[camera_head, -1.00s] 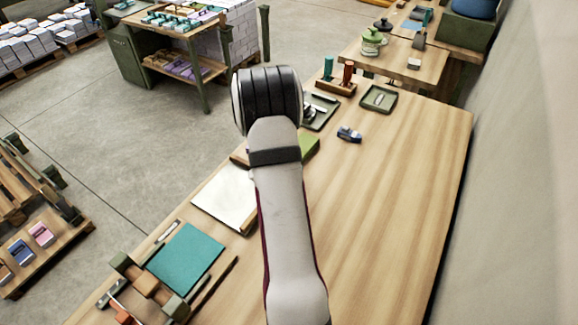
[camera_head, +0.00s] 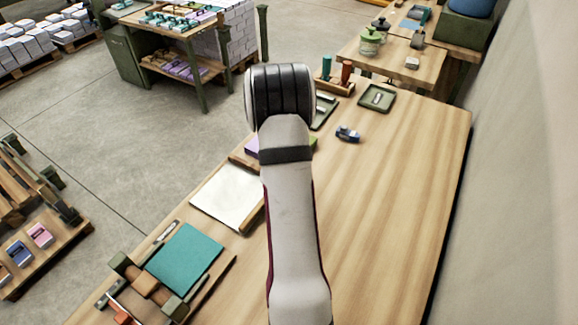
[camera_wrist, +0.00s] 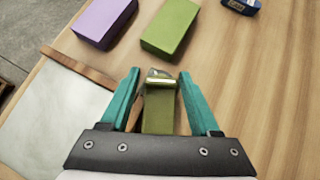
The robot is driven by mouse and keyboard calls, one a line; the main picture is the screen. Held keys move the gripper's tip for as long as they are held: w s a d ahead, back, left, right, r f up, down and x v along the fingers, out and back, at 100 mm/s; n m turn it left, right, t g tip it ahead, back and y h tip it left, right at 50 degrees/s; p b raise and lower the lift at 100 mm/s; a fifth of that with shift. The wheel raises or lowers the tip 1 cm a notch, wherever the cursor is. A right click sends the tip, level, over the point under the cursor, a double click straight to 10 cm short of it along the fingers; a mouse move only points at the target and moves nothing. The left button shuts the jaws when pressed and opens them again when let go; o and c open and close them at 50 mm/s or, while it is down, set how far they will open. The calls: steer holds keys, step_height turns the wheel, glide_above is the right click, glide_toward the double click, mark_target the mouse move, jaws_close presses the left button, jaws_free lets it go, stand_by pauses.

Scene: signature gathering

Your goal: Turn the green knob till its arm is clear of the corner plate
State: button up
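In the wrist view my gripper (camera_wrist: 159,73) is open, with two teal fingers. A narrow olive-green piece (camera_wrist: 158,113), which looks like the green knob, stands between the fingers, with a gap on both sides. A small shiny brass-coloured piece (camera_wrist: 161,80) shows at its far end. I cannot tell whether this is the knob's arm or the corner plate. In the head view my arm hides the gripper and the green piece.
A white sheet (camera_wrist: 48,112) with a wooden strip (camera_wrist: 78,67) lies left of the fingers. A purple block (camera_wrist: 104,20) and a green block (camera_wrist: 170,27) lie beyond. A blue item (camera_head: 347,133) sits farther right. The table's right side (camera_head: 400,190) is clear.

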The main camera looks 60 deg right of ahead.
steer(key=shift+o, duration=1.2)
